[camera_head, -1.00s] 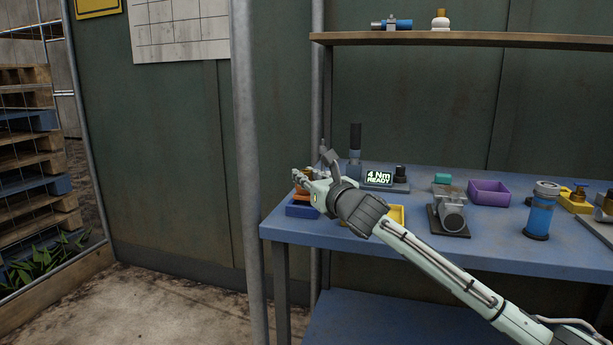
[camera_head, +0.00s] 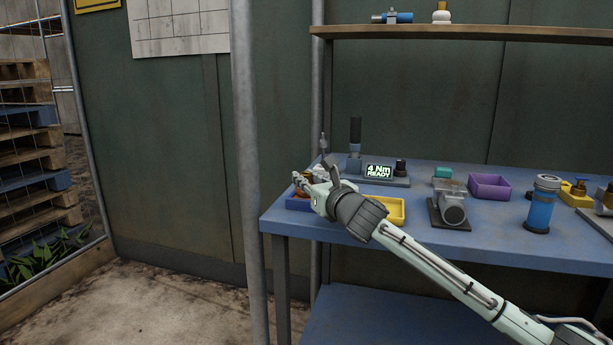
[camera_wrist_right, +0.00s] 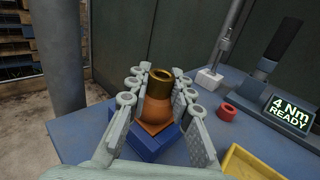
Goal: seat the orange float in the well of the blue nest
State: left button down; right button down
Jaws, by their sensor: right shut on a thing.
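The orange float (camera_wrist_right: 155,108) has a brass-coloured top and a square orange foot. My right gripper (camera_wrist_right: 158,92) is shut around it, one finger on each side, and the float stands about upright. The blue nest (camera_wrist_right: 147,148) is directly under the foot, at the left end of the blue table; it also shows in the head view (camera_head: 297,203). The float's foot hides the well, so I cannot tell whether it is in the well or just above it. In the head view my right gripper (camera_head: 306,181) partly covers the float. My left gripper is not in view.
A yellow tray (camera_head: 396,217) and a red ring (camera_wrist_right: 228,110) are to the right of the nest. Behind stands a display reading "4 Nm READY" (camera_head: 379,172). A grey post (camera_wrist_right: 57,55) rises beside the table's left end. A grey pump-like device (camera_head: 452,212) sits farther right.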

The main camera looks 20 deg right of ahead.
jog(key=shift+f, duration=0.4)
jog(key=c, duration=1.3)
grip_release()
jog(key=shift+f, duration=0.1)
jog(key=shift+o, duration=0.2)
